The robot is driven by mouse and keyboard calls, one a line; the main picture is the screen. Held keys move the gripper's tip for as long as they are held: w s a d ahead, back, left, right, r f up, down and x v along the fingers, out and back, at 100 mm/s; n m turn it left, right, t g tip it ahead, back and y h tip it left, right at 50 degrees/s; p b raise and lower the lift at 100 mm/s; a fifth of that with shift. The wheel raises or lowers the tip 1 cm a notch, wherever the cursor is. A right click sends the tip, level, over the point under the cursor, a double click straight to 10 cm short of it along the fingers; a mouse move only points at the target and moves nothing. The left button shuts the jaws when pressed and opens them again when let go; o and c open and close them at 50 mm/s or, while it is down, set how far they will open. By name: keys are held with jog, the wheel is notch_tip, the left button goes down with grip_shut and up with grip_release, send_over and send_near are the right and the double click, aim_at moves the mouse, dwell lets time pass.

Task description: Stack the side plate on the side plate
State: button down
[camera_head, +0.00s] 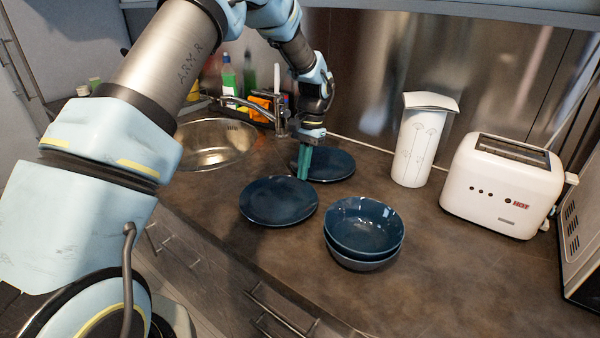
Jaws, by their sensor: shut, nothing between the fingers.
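Two dark blue side plates lie on the brown counter. The nearer side plate (278,201) is left of the bowls. The farther side plate (332,165) lies behind it and to the right, partly hidden by my gripper. My gripper (303,177) points down, with its green fingers shut and empty. In the picture the fingers overlap the left part of the farther plate, just above the near plate's back right rim. I cannot tell whether they touch either plate.
Two stacked dark bowls (364,228) stand near the counter's front edge. A white canister (418,140) and a white toaster (502,186) stand at the right. A round sink (215,145) with a faucet (250,106) lies at the left. The front right counter (450,275) is clear.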

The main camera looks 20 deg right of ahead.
jog(key=w+d+b, duration=0.1)
jog(key=d, duration=0.2)
jog(key=w+d+b, duration=0.1)
jog(key=w+d, duration=0.1)
jog(key=w+d+b, duration=0.2)
jog(key=d, duration=0.1)
jog(key=shift+d+r, duration=0.15)
jog(key=shift+d, duration=0.2)
jog(key=shift+w+d+r, duration=0.1)
jog(key=shift+w+d, duration=0.35)
jog(key=shift+d, duration=0.4)
jog(key=w+a+r+n+t+h, duration=0.1)
jog(key=a+r+n, duration=0.2)
jog(key=a, duration=1)
jog(key=w+a+r+n+h, duration=0.15)
jog(key=a+r, duration=0.25)
jog(key=a, duration=0.8)
jog(key=s+a+f+n+t, duration=0.1)
jog(key=s+a+n, duration=0.5)
jog(key=s+a, duration=1.2)
jog(key=a, duration=0.4)
jog(key=shift+s+t, duration=0.3)
jog(key=shift+t, duration=0.1)
jog(key=shift+d, duration=0.15)
